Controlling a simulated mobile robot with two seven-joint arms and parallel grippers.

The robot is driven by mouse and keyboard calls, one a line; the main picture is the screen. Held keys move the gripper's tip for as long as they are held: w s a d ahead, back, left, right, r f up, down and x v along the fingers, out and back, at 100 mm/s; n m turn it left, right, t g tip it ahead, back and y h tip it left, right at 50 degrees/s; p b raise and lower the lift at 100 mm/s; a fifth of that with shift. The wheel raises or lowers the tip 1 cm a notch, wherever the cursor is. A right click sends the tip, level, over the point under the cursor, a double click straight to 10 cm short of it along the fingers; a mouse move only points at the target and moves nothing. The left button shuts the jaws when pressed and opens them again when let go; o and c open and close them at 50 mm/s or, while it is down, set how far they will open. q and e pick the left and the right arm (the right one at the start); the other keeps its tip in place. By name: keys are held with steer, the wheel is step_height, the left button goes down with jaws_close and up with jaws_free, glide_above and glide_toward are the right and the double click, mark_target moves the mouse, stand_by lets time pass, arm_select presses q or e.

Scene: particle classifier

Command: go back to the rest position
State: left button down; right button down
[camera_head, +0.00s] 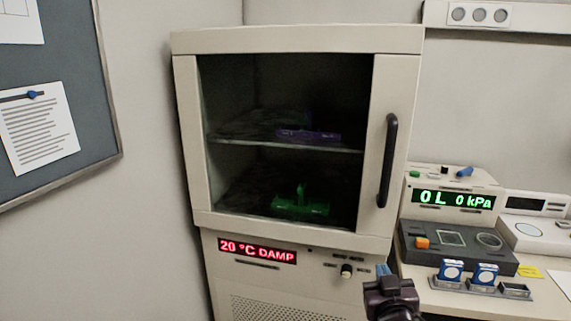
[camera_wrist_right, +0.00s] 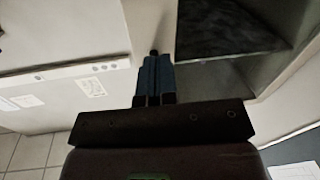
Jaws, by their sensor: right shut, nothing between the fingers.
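My right gripper (camera_head: 383,270) shows at the lower middle right of the head view, in front of the cabinet's lower right side. In the right wrist view its blue fingers (camera_wrist_right: 154,75) are together with nothing between them. My left gripper is in neither view. The cabinet (camera_head: 298,40) has its door closed, with a dark window and a black vertical handle (camera_head: 388,160). Behind the window, a purple item (camera_head: 310,135) sits on the shelf and a green item (camera_head: 300,206) sits at the bottom.
The cabinet display (camera_head: 257,251) reads 20 °C DAMP, with a knob (camera_head: 346,271) to its right. A bench at the right holds a device reading 0L 0 kPa (camera_head: 453,199), a dark tray (camera_head: 420,258) and blue-white round pieces (camera_head: 451,270). A pinboard (camera_head: 75,90) hangs at left.

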steer(key=s+d+f+g, duration=0.3)
steer(key=s+f, duration=1)
steer(key=s+d+f+g+y, duration=0.1)
steer(key=s+d+f+g, duration=0.2)
steer(key=s+f, duration=0.9)
steer(key=shift+s+f+g+y, duration=0.3)
steer(key=shift+s+f+g, duration=0.1)
steer(key=shift+s, duration=0.65)
steer(key=shift+d, duration=0.1)
steer(key=c, duration=1.8)
jaws_free()
steer(key=shift+c, duration=0.2)
